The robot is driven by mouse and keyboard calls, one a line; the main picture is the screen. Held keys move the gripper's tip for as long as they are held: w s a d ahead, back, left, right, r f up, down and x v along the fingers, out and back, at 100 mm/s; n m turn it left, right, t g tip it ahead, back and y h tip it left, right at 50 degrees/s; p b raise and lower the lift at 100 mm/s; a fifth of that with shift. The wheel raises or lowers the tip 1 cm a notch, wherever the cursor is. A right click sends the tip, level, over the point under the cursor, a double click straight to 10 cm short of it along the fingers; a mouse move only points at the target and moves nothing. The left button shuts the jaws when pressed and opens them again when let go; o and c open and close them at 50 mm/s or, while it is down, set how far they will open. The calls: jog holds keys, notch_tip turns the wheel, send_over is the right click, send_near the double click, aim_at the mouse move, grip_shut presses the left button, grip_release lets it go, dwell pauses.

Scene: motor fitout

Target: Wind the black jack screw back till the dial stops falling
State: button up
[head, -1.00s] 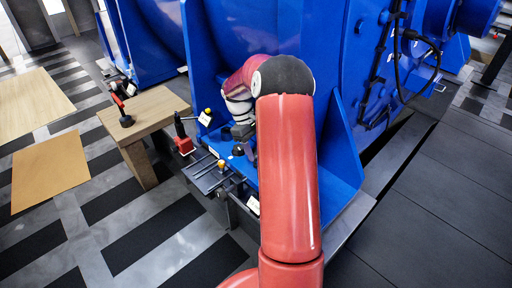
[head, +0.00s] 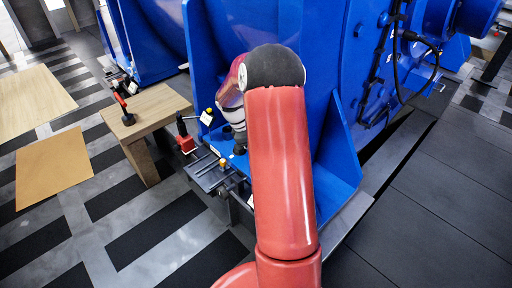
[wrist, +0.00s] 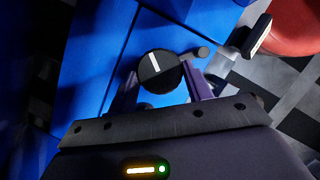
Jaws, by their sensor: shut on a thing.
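The black jack screw (wrist: 158,72) shows in the wrist view as a round black head with a white line across it. My gripper (wrist: 161,80) is shut on it, with one finger at each side of the head. In the head view my red arm hides the screw head and most of my gripper. No dial face can be made out for sure. A small black piece with a pale face (wrist: 257,36) stands at the upper right of the wrist view, but I cannot tell what it is.
A blue motor housing (head: 270,25) rises behind my arm. A red block with a black lever (head: 185,143) and a grey bracket (head: 208,175) stand left of the blue foot. A wooden table (head: 158,106) bears a black-and-red tool (head: 126,116).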

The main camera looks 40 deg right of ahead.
jog(key=shift+w, duration=0.1)
jog(key=o, duration=1)
jog(key=shift+p+v, duration=0.3)
jog(key=shift+v, duration=3.65)
